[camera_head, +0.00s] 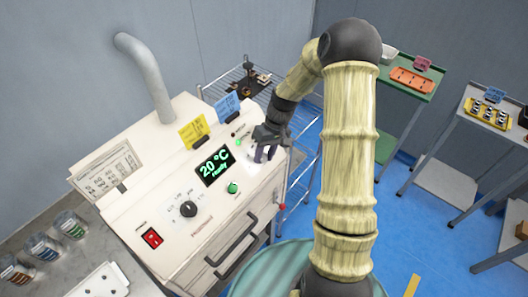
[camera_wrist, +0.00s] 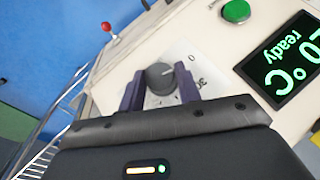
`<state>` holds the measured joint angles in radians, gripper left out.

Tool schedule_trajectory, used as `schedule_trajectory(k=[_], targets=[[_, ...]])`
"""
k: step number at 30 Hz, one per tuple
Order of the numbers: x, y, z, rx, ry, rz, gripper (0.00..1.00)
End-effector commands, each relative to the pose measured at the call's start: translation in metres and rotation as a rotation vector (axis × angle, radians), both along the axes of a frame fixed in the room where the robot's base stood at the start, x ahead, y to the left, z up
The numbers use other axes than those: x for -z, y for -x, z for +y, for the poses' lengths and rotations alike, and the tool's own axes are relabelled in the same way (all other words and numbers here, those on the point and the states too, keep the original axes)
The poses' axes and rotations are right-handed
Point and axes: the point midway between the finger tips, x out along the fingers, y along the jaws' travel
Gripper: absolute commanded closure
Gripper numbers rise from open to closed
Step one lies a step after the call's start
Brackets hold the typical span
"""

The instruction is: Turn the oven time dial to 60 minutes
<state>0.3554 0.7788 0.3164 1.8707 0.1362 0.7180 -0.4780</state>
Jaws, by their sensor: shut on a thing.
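The oven (camera_head: 215,240) is a cream box with a sloped control panel. The time dial (camera_wrist: 159,77) is a grey round knob on a white scale at the panel's right end. The marks 0 and 30 show beside it; the rest of the scale is hidden. My gripper (camera_wrist: 160,88) is shut on the dial, one dark purple finger on each side. In the head view my gripper (camera_head: 264,153) is at the panel's upper right and hides the dial. I cannot read the dial's setting clearly.
The panel has a display (camera_head: 214,166) reading 20 °C ready, a green button (camera_head: 232,188), a black knob (camera_head: 188,209) and a red switch (camera_head: 152,238). Yellow (camera_head: 194,132) and blue (camera_head: 228,106) cards stand behind. A wire rack (camera_head: 306,150) is to the right.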

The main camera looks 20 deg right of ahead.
Motion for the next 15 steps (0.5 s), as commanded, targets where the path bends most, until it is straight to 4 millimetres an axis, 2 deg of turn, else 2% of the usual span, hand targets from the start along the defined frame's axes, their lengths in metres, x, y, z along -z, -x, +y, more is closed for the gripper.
schedule_trajectory(k=[15], targets=[[0.0033,-0.0032,-0.0077,0.308,-0.313,0.22,0.89]])
